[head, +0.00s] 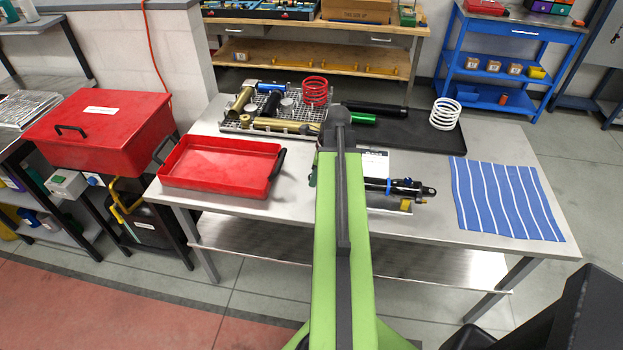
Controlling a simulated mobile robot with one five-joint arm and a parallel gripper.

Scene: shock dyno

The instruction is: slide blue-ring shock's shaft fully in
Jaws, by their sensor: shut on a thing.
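The blue-ring shock (408,189) lies across the steel table, just right of my green arm. It has a black body with a blue ring near the arm and a mounting eye at its right end. A small gold-coloured piece shows below its right part. The left part of the shock is hidden behind my arm, so I cannot see its shaft or how far in it is. My arm reaches forward over the table's middle and hides its own gripper; no fingertips show.
A red tray (163,178) is left of my arm, a blue striped cloth (462,215) at right. Behind are a wire rack (226,126) with shock parts and a red spring (314,92), and a dark mat (440,146) with a white spring (445,114). Bare steel lies between shock and cloth.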

